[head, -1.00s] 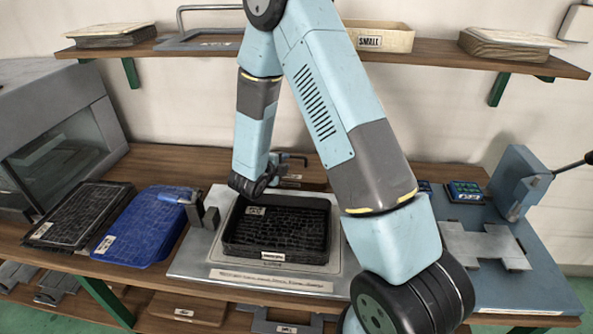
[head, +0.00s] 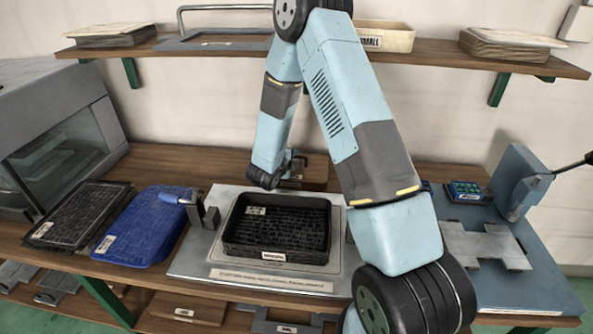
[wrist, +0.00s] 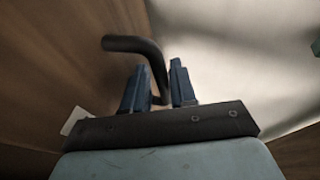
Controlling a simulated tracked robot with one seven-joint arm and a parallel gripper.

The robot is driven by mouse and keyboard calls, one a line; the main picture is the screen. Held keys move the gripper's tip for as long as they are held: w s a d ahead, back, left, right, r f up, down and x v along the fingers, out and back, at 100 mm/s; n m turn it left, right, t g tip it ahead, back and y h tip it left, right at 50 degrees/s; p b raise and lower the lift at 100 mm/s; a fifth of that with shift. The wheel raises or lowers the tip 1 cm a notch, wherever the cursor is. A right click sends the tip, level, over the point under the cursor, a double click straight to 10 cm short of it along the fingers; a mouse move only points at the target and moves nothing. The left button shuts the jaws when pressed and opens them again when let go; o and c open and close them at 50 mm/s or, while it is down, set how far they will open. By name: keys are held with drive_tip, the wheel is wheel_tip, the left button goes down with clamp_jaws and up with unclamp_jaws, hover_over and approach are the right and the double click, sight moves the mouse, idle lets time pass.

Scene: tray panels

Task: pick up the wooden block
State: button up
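A brown wooden block (head: 315,172) lies on the bench behind the black tray, partly hidden by my arm. My gripper (head: 298,161) is small and dark in the head view, in front of and above the block; I cannot tell if it touches it. In the wrist view my gripper (wrist: 158,68) has two blue fingers standing apart. A dark bent bar (wrist: 135,44) reaches down into the gap between them, without clear contact on both sides. Brown wood grain fills the left of the wrist view.
The black tray (head: 238,238) sits on a metal plate (head: 195,262) in front of my gripper. A blue panel (head: 140,230) and a dark panel (head: 75,215) lie left. A blue-grey press (head: 522,180) stands right. A shelf (head: 440,52) runs above.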

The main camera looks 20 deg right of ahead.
drive_tip(key=shift+c, duration=0.3)
clamp_jaws()
drive_tip(key=shift+s+f, duration=0.15)
idle(0.9)
